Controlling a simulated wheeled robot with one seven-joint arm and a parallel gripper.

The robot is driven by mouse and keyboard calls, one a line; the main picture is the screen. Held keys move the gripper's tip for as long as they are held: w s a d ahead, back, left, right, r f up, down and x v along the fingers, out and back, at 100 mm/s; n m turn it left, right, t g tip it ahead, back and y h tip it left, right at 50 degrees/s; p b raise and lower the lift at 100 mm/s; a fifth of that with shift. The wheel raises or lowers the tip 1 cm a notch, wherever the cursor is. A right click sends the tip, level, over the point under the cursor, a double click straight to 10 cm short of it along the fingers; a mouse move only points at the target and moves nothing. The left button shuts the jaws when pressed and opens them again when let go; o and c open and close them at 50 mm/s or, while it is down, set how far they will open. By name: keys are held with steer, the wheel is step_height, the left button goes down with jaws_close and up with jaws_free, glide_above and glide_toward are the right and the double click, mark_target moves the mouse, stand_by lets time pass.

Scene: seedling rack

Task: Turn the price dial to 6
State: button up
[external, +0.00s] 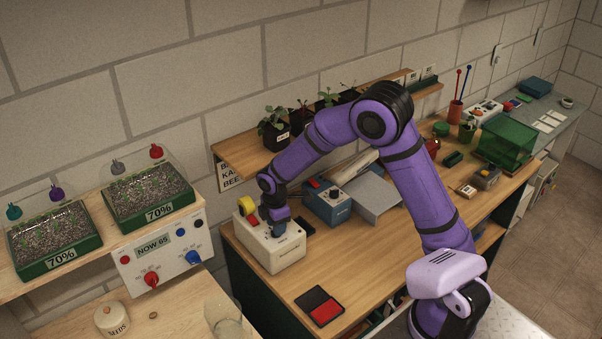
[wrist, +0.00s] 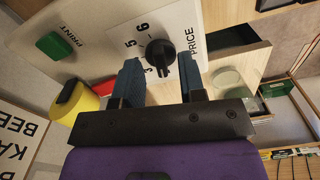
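The price dial (wrist: 158,52) is a round black knob with a ridge, on the cream face of a label machine (external: 268,250). The wrist view shows the word PRICE beside it and the numbers 5 and 6 near its rim; other numbers are partly hidden. The knob's ridge runs toward my gripper's side, but which number it marks is unclear. My gripper (wrist: 160,76) is open, with one blue finger on each side of the knob. I cannot tell whether the fingers touch it. In the external view my gripper (external: 280,226) points down over the machine and hides the dial.
A green PRINT button (wrist: 62,46) and a yellow roll (wrist: 86,103) are near the dial. A blue box with a knob (external: 328,205) stands to the machine's right. A black and red pad (external: 320,306) lies in front.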

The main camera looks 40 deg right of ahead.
steer(key=shift+f, duration=0.5)
jaws_close()
